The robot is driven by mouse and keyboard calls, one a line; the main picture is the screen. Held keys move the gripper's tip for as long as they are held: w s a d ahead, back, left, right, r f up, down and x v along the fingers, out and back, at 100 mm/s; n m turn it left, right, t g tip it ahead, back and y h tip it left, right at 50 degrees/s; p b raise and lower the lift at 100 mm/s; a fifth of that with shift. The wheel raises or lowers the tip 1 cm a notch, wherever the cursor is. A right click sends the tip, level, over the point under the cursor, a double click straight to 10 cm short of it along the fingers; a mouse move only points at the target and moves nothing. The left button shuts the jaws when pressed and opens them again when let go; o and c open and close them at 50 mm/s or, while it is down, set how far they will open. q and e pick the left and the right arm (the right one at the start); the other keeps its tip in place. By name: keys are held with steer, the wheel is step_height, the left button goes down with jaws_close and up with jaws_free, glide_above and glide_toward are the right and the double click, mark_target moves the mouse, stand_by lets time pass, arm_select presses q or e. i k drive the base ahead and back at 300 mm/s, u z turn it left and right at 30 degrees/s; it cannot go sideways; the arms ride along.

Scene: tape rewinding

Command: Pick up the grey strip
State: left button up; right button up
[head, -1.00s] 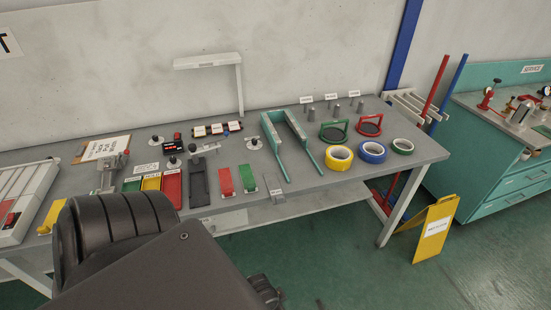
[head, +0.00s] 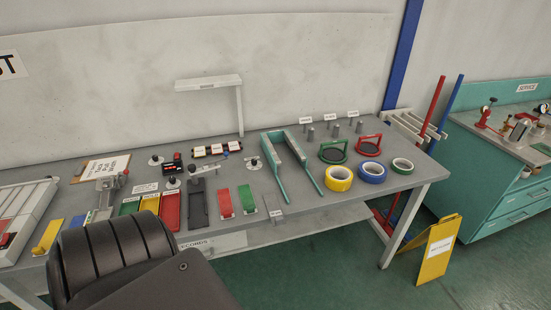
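A small grey strip (head: 272,202) lies near the front edge of the workbench, to the right of a green strip (head: 247,199) and a red strip (head: 225,203). A small white label is at its front end. A longer dark grey strip or plate (head: 198,207) lies further left, beside another red strip (head: 170,211). A dark link of my own arm fills the bottom left of the head view and covers part of the bench front. Neither of my grippers shows in the head view.
A teal U-shaped frame (head: 283,168) stands just right of the grey strip. A white post with a top arm (head: 239,110) rises behind. A yellow floor sign (head: 437,249) stands beside the bench.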

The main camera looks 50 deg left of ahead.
mark_target(276, 215)
steer(key=z, duration=0.6)
steer(key=i, duration=2.05)
steer(key=u, duration=3.5)
